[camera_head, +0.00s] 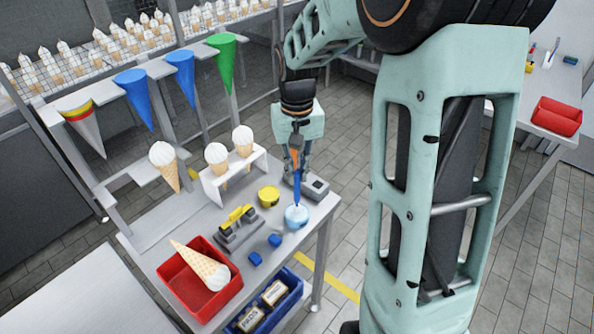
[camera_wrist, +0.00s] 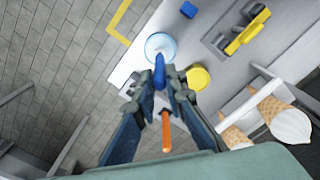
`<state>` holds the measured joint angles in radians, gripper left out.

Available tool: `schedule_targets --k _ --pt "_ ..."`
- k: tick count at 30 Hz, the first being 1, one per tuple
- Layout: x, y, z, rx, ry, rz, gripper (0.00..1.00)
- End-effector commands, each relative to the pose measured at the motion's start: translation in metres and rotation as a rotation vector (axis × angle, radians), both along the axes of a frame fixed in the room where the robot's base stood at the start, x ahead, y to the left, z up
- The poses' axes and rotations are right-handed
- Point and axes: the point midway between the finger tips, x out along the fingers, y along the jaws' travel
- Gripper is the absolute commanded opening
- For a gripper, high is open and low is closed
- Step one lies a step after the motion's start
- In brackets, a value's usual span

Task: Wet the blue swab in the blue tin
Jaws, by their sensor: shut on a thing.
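The blue tin (camera_head: 297,219) is a light-blue round tin near the right edge of the grey work table. It also shows in the wrist view (camera_wrist: 150,46). My gripper (camera_head: 298,172) is above it, pointing down and shut on the blue swab (camera_head: 297,192). In the wrist view my gripper (camera_wrist: 160,93) grips the swab, whose blue end (camera_wrist: 159,68) points at the tin and whose orange part (camera_wrist: 166,130) lies between the fingers. The blue end overlaps the tin's open top in both views. I cannot tell whether it touches the inside.
A yellow tin (camera_head: 268,197) stands close to the blue tin. A dark stand with a yellow piece (camera_head: 237,222) and small blue blocks (camera_head: 255,259) are left and in front. A white cone rack (camera_head: 222,188) is behind. A red tray (camera_head: 178,291) and blue crate (camera_head: 290,306) sit at the front.

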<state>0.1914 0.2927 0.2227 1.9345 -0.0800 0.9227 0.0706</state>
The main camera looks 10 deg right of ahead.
Motion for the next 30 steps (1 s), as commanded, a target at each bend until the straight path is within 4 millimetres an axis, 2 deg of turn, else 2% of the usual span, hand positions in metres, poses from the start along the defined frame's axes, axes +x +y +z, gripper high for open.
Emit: schedule_targets --k 30 --pt "0.0001 0.0001 -0.0098 0.000 0.000 0.000 0.00"
